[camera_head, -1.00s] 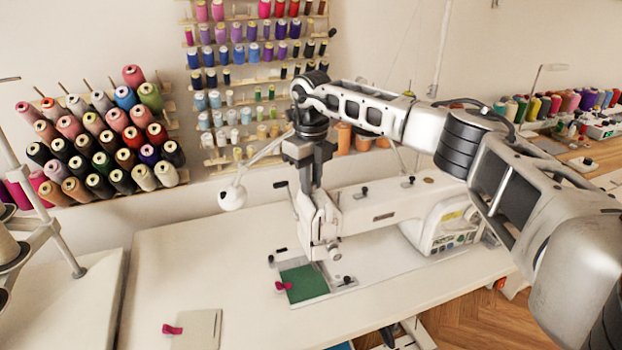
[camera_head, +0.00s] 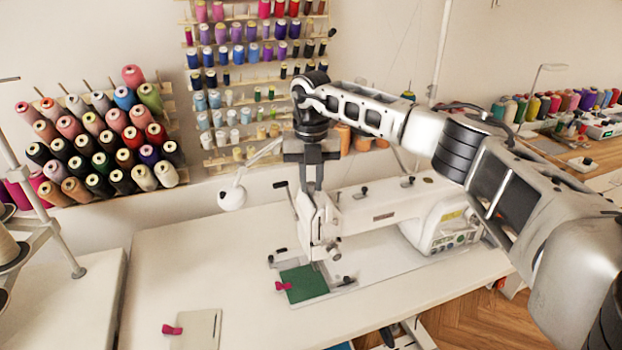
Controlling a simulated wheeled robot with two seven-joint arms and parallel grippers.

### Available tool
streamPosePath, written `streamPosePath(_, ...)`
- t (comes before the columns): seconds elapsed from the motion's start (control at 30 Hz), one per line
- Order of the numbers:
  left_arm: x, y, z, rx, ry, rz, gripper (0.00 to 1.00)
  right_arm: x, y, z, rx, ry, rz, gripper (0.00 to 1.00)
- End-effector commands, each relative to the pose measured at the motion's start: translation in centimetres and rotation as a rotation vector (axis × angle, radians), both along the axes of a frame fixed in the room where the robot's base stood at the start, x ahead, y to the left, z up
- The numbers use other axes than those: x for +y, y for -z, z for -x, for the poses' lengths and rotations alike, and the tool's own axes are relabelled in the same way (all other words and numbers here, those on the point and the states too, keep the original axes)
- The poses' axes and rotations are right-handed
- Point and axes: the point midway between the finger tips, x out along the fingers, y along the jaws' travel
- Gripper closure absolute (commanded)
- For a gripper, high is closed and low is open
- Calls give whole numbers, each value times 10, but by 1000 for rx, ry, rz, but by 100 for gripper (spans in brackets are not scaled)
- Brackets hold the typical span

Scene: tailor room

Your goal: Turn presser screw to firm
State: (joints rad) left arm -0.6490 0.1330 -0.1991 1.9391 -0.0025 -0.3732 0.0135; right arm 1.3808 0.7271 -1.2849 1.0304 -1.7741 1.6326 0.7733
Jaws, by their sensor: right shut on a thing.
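A white sewing machine (camera_head: 385,212) stands on the white table. Its head (camera_head: 318,222) is at the left end, above a green cloth square (camera_head: 303,283) with a pink clip. My right gripper (camera_head: 312,186) points straight down at the top of the head. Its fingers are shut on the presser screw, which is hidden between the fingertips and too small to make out. My left gripper is not in view.
A beige cloth piece (camera_head: 198,330) with a pink clip lies at the table's front. A white lamp (camera_head: 232,198) stands behind the machine head. Thread racks (camera_head: 100,140) fill the wall at left.

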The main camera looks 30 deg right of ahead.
Motion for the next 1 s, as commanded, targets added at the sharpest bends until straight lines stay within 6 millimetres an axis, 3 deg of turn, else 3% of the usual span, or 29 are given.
streamPosePath(0.5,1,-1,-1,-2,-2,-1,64,-1,-1,0,-2,21,0,100)
streamPosePath(0.53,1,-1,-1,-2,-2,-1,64,-1,-1,0,-3,21,1,73)
streamPosePath(0.6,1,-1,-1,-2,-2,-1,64,0,-1,0,-2,20,0,60)
streamPosePath(1.0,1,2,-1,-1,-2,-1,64,0,-9,-1,-3,17,-1,60)
